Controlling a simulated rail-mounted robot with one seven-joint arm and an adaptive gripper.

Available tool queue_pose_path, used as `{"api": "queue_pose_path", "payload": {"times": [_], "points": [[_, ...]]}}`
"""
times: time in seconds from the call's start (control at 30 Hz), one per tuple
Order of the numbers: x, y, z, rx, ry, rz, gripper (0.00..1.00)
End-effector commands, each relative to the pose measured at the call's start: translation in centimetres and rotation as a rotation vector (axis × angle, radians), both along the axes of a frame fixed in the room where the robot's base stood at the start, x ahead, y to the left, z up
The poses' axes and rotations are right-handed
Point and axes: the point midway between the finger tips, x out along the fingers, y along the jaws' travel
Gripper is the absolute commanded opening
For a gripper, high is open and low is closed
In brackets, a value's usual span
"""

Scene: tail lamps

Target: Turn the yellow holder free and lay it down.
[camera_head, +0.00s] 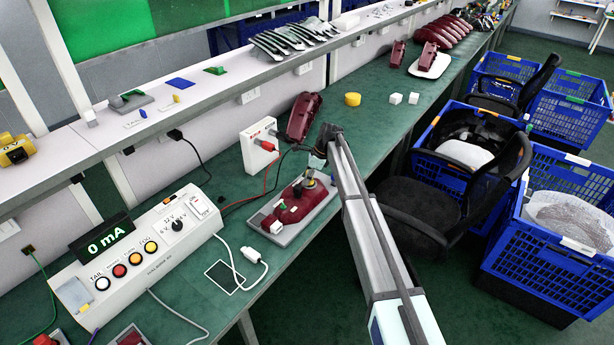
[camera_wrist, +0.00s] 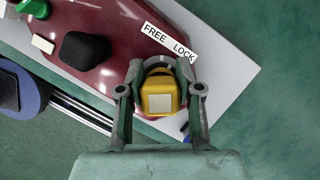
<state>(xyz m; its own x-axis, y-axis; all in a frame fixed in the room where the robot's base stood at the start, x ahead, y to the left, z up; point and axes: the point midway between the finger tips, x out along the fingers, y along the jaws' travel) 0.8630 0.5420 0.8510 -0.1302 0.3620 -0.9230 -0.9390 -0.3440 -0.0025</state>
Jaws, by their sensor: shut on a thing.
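The yellow holder (camera_wrist: 159,95) sits at the edge of a dark red tail lamp (camera_wrist: 120,45), beside a white label reading FREE and LOCK (camera_wrist: 169,42). My gripper (camera_wrist: 160,80) is shut on the yellow holder, one finger on each side. A pale square shows on the holder's top. In the head view the red lamp (camera_head: 299,204) lies on a grey board (camera_head: 262,222) on the green bench. There my gripper (camera_head: 312,179) comes down over the lamp, and the holder is mostly hidden.
A black knob (camera_wrist: 83,48) and a green part (camera_wrist: 33,8) stand on the lamp. The tester box (camera_head: 150,250) reads 0 mA at the left. A white socket box (camera_head: 259,146) with red and black leads stands behind the lamp. A white connector (camera_head: 276,254) and cable lie in front.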

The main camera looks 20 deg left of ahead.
Motion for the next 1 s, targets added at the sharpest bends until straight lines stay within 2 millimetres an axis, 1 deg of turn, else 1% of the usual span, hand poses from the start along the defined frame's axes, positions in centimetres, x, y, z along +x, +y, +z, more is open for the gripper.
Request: {"api": "queue_pose_path", "payload": {"times": [0.1,0.2,0.53,0.8,0.9,1.0], "points": [[-0.1,-0.17,-0.32,-0.007,0.006,0.126,0.02],[-0.26,-0.26,-0.43,-0.007,0.006,0.188,0.02],[-0.39,-0.35,-0.56,-0.009,0.006,0.214,0.01],[-0.48,-0.48,-0.69,-0.011,0.007,0.442,0.0],[-0.6,-0.59,-0.76,-0.01,0.007,0.483,0.0],[-0.66,-0.65,-0.8,-0.01,0.007,0.486,0.0]]}}
